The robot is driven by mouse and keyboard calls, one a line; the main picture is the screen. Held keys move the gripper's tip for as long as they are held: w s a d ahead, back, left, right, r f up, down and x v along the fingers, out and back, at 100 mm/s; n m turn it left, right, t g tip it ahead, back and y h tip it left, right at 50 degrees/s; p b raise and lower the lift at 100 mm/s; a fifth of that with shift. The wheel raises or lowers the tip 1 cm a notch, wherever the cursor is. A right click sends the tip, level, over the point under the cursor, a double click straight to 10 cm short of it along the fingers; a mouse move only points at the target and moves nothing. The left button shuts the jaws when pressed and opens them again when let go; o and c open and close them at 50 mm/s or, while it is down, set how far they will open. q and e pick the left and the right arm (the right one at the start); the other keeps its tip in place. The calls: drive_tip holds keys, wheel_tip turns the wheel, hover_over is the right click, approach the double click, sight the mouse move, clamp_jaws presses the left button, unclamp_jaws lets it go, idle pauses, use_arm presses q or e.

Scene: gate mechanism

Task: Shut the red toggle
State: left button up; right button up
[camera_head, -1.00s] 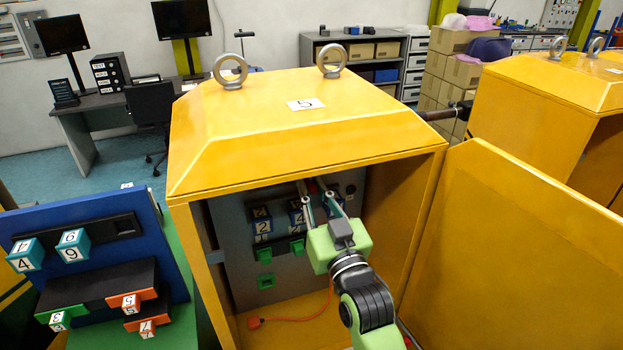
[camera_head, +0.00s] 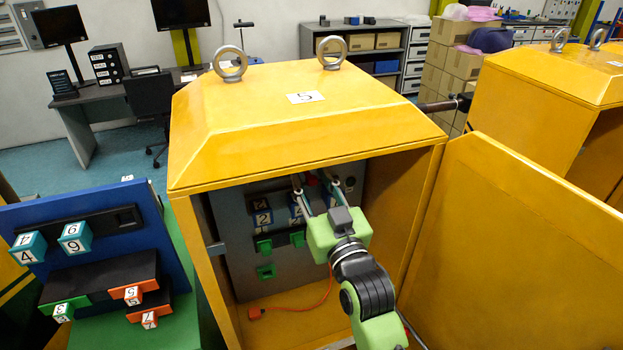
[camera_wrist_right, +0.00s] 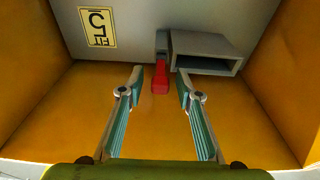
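The red toggle (camera_wrist_right: 160,79) hangs from a grey mount on the back panel inside the open yellow cabinet (camera_head: 300,120). In the right wrist view it lies between and beyond the two fingertips of my right gripper (camera_wrist_right: 160,95), with a gap on both sides. In the head view my right gripper (camera_head: 315,184) reaches into the cabinet below its top edge, and a bit of red shows near its fingertips. The gripper is open and empty. My left gripper is not in view.
A grey open-ended box (camera_wrist_right: 208,52) sits beside the toggle. Numbered blue blocks (camera_head: 262,218) and green blocks (camera_head: 265,271) are on the panel. An orange cable (camera_head: 300,309) lies on the cabinet floor. The open yellow door (camera_head: 520,240) stands at the right.

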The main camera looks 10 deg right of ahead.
drive_tip(key=shift+s, duration=0.15)
drive_tip(key=v, duration=1.1)
drive_tip(key=shift+s, duration=0.35)
